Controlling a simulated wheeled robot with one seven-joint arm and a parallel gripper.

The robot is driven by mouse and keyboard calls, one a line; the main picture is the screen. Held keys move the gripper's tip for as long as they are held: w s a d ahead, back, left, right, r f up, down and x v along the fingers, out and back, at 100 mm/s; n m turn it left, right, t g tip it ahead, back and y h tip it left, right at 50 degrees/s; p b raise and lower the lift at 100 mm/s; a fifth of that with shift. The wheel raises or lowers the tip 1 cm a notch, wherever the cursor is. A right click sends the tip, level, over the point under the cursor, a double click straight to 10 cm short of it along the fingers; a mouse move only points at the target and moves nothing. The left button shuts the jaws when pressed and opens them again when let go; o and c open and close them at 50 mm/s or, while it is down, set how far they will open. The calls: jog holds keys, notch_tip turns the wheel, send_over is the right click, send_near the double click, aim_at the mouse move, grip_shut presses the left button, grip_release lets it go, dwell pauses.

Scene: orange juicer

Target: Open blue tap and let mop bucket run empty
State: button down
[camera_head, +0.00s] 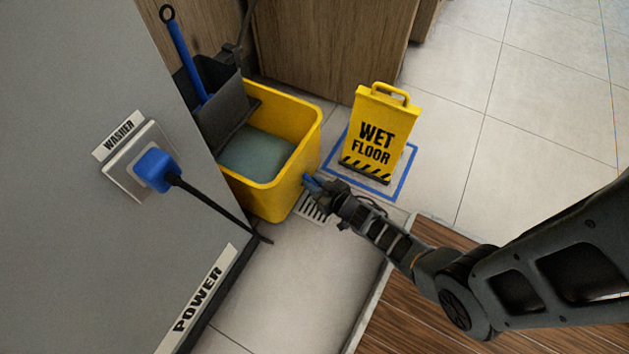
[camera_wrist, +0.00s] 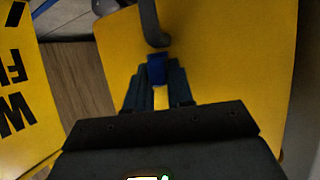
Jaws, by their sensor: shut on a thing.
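The yellow mop bucket (camera_head: 272,193) stands on the tiled floor beside the grey cabinet, with murky grey-green water (camera_head: 255,153) inside. The blue tap (camera_head: 311,183) is low on the bucket's right side. My gripper (camera_head: 320,188) is at the tap, and its fingers are shut on it. In the wrist view the blue tap (camera_wrist: 157,70) shows between the fingers (camera_wrist: 157,88), against the yellow bucket wall (camera_wrist: 215,60). A grey pipe (camera_wrist: 150,22) shows just beyond it. I cannot see any water flowing.
A floor drain grate (camera_head: 311,208) lies below the tap. A yellow wet floor sign (camera_head: 378,135) stands within a blue floor outline right of the bucket. A blue-handled mop (camera_head: 187,60) stands in the wringer. A blue plug (camera_head: 156,170) with a black cable is in the cabinet socket.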

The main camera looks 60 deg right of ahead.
jog(key=shift+d+n+y, duration=0.15)
jog(key=shift+n+y, duration=0.75)
jog(key=shift+y, duration=0.2)
jog(key=shift+s+d+n+t+y+b, duration=0.15)
jog(key=shift+n+t+y+b, duration=0.25)
jog(key=shift+n+y, duration=0.8)
jog(key=shift+y, duration=0.2)
jog(key=c, duration=1.1)
grip_release()
jog(key=shift+d, duration=0.1)
jog(key=shift+p+v, duration=1.35)
jog(key=shift+v, duration=2.5)
